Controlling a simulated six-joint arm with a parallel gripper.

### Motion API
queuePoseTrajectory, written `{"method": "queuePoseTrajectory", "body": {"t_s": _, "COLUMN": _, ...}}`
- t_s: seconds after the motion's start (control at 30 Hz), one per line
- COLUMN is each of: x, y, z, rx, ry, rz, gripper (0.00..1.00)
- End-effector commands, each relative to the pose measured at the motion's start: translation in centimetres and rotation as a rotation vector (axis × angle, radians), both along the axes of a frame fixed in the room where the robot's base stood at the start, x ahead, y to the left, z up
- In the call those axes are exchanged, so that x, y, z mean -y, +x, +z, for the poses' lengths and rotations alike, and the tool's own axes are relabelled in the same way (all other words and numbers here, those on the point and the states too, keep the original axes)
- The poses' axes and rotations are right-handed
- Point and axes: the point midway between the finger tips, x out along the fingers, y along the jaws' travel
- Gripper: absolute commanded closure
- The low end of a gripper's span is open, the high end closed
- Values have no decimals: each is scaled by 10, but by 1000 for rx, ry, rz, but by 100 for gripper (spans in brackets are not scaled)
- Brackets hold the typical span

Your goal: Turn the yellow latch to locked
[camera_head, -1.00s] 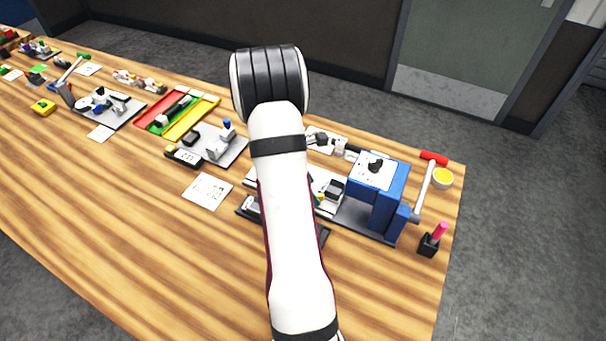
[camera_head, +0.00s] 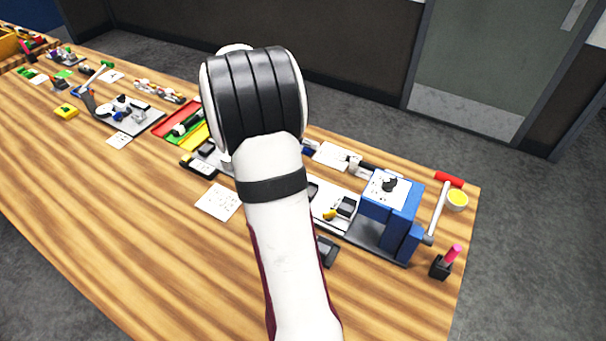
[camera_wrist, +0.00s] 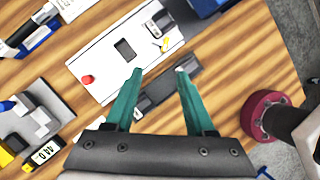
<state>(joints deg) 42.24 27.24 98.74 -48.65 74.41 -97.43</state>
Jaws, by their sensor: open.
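A small yellow piece, which looks like the latch (camera_head: 329,214), sits on a white plate (camera_head: 322,206) to the right of my arm. It also shows in the wrist view (camera_wrist: 162,45), near the far end of the white plate (camera_wrist: 100,62), beside a small grey-black block (camera_wrist: 160,22). Its exact turn is too small to tell. My gripper (camera_wrist: 159,72) has two green fingers, spread open and empty. In the wrist picture its tips lie just below the plate's edge and the yellow piece, above a dark grey bar (camera_wrist: 168,88). In the head view my arm hides the gripper.
A blue press-like stand (camera_head: 395,205) with a grey lever rises right of the plate. The wooden table's front left is mostly clear.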

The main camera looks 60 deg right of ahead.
Motion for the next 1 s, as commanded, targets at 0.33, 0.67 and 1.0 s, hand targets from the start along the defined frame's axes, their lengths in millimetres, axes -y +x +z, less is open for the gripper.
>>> {"method": "queuePoseTrajectory", "body": {"t_s": 0.33, "x": -39, "y": 55, "z": -69, "rx": -717, "ry": 436, "rz": 1098, "gripper": 100}}
{"method": "queuePoseTrajectory", "body": {"t_s": 0.67, "x": -14, "y": 21, "z": -108, "rx": -729, "ry": 450, "rz": 1112, "gripper": 100}}
{"method": "queuePoseTrajectory", "body": {"t_s": 1.0, "x": 20, "y": -22, "z": -136, "rx": -725, "ry": 446, "rz": 1112, "gripper": 100}}
